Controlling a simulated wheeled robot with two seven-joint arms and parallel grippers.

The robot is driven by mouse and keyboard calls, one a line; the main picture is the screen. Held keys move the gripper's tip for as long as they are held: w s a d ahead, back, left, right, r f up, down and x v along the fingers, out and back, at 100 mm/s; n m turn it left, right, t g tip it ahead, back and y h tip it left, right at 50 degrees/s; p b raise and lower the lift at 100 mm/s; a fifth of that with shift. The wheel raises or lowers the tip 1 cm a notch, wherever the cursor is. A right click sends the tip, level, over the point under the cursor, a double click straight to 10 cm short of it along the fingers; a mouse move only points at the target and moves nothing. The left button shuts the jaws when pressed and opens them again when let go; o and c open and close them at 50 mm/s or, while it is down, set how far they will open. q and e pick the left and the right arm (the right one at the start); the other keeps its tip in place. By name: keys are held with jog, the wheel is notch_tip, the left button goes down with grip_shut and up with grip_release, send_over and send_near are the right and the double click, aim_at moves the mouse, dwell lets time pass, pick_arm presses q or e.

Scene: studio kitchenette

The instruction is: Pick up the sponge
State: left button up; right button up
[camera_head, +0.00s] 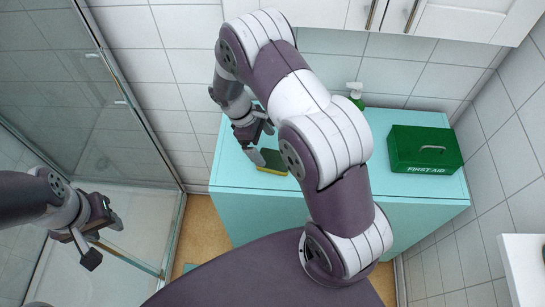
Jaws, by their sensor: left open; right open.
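The sponge (273,160), dark on top with a yellow lower side, lies on the turquoise cabinet top (232,178) near its left part. My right gripper (262,145) is just above and to the left of the sponge, pointing down with its fingers apart. One finger is close to the sponge's left end; I cannot tell whether it touches. My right arm hides part of the cabinet top to the right of the sponge. My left gripper (104,243) is open and empty at the left, in front of the glass shower wall, far from the sponge.
A green first aid box (424,150) stands on the right of the cabinet top. A green bottle with a white pump (356,94) stands at the back, beside my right arm. White wall cupboards (462,20) hang above. A glass shower panel (140,110) stands at left.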

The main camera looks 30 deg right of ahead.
aim_at(272, 159)
jog(key=shift+w+d+f, duration=0.1)
jog(key=shift+d+f, duration=0.2)
jog(key=shift+f, duration=0.3)
jog(key=shift+w+d+f, duration=0.1)
jog(key=shift+d+f, duration=0.15)
jog(key=shift+f, duration=0.35)
jog(key=f, duration=0.1)
jog(key=s+f+p, duration=0.2)
jog(key=shift+d+f, duration=0.3)
jog(key=shift+d, duration=0.05)
jog(key=shift+s+f, duration=0.15)
jog(key=shift+f, duration=0.15)
jog(key=shift+w+d+f, duration=0.15)
jog(key=shift+w, duration=0.05)
pick_arm(q)
jog(key=shift+w+d+r, duration=0.1)
jog(key=shift+w+r, duration=0.2)
jog(key=shift+r, duration=0.2)
jog(key=shift+w+d+r, duration=0.1)
jog(key=shift+w+r, duration=0.15)
jog(key=shift+r, duration=0.25)
jog(key=shift+s+a, duration=0.1)
jog(key=shift+s, duration=0.05)
pick_arm(e)
jog(key=shift+s, duration=0.1)
pick_arm(q)
jog(key=shift+f, duration=0.15)
pick_arm(e)
jog(key=shift+f, duration=0.2)
jog(key=c, duration=1.1)
